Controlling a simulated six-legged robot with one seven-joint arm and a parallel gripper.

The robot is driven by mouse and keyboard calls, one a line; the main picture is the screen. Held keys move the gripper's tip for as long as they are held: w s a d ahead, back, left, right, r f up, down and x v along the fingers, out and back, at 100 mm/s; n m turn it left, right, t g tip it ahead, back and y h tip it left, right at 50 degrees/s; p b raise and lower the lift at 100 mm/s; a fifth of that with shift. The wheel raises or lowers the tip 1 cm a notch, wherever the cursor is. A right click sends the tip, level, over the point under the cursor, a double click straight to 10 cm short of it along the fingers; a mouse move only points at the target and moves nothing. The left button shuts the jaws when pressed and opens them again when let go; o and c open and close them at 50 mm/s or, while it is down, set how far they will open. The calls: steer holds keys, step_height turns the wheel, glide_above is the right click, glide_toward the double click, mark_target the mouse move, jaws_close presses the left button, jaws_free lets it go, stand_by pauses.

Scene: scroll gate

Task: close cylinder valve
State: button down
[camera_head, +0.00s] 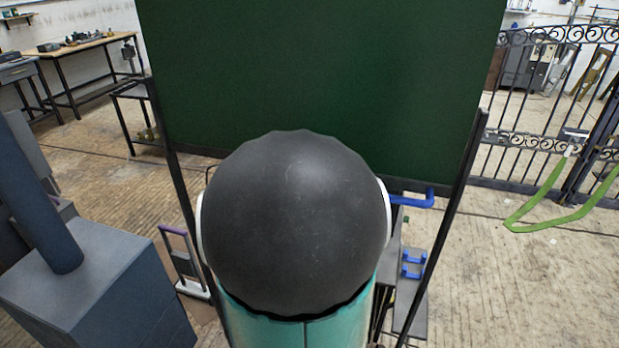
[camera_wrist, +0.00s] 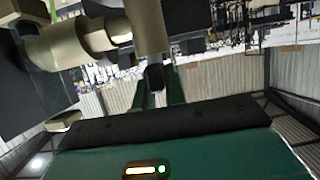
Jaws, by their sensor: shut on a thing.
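In the wrist view, my gripper (camera_wrist: 158,78) has two narrow dark-green fingers reaching up from its teal body. They are close together on a small dark piece at the end of a beige upright part, which I take for the cylinder valve (camera_wrist: 147,28). A thicker beige piece joins it from the left. The fingers hide some of the dark piece, so I cannot tell how far the valve is turned. In the head view, the large dark dome of my own arm hides the valve and the gripper.
A dark green screen (camera_head: 320,80) on a black frame fills the middle of the head view. Blue brackets (camera_head: 412,200) show right of my arm. A blue-grey box (camera_head: 100,295) stands at left, a workbench (camera_head: 85,45) behind.

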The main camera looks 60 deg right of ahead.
steer(key=shift+m+g, duration=0.4)
steer(key=shift+g, duration=0.1)
steer(key=c, duration=1.5)
jaws_free()
steer(key=shift+o, duration=0.2)
steer(key=shift+r, duration=0.1)
